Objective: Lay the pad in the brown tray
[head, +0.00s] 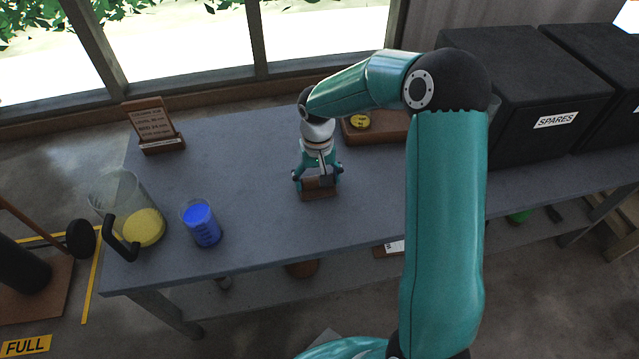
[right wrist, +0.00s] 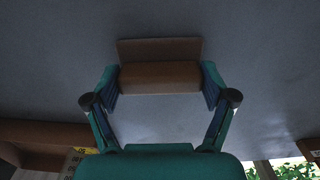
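The pad, a small brown block (head: 318,194), is low over or on the grey table, left of the brown tray and nearer to me. My right gripper (head: 318,179) is over it, pointing down. In the right wrist view the pad (right wrist: 160,77) spans the space between the fingers (right wrist: 160,88), which lie against its two ends. I cannot tell whether its underside touches the table. The brown tray (head: 393,136) lies farther back, partly hidden by my right arm, with a round yellow piece (head: 359,121) at its left end. My left gripper is not in view.
A clear jug (head: 118,190) with yellow contents and a blue-filled beaker (head: 202,224) stand at the table's left. A small wooden sign (head: 158,128) stands behind them. Black boxes (head: 520,120), one marked SPARES, fill the right. The table (head: 240,160) is bare around the pad.

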